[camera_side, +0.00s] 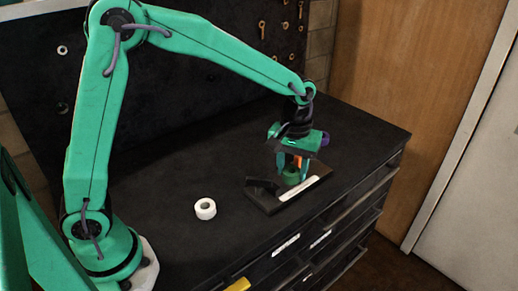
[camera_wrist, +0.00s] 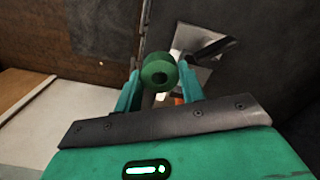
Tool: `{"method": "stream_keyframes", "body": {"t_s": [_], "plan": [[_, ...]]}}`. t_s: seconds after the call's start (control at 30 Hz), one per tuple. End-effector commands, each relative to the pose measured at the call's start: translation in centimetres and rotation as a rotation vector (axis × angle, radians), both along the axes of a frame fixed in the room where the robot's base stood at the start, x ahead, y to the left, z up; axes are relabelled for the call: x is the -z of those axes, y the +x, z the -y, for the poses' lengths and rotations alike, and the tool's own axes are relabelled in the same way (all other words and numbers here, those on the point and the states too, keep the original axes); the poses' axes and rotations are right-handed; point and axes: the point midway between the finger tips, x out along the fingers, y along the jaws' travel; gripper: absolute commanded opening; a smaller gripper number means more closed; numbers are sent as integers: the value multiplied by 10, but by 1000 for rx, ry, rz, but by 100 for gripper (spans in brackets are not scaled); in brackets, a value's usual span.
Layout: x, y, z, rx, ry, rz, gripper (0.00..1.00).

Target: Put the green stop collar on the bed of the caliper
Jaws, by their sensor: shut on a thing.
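The green stop collar (camera_side: 291,179) is a short round ring between the fingers of my gripper (camera_side: 291,170), which is shut on it. Part of the caliper (camera_wrist: 203,68) shows beyond the collar in the wrist view.
A white tape roll (camera_side: 205,208) lies on the black cabinet top (camera_side: 165,225), left of the caliper. A yellow item (camera_side: 238,285) shows at the front edge. A dark board (camera_side: 190,75) with hanging tools stands behind. The cabinet top right of the caliper is clear.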

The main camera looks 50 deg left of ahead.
Motion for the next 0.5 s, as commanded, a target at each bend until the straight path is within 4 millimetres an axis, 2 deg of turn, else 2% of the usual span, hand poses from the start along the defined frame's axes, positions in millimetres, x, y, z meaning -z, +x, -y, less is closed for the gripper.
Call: {"method": "stream_keyframes", "body": {"t_s": [0.5], "plan": [[48,42,-68,-4,0,-1,16]]}}
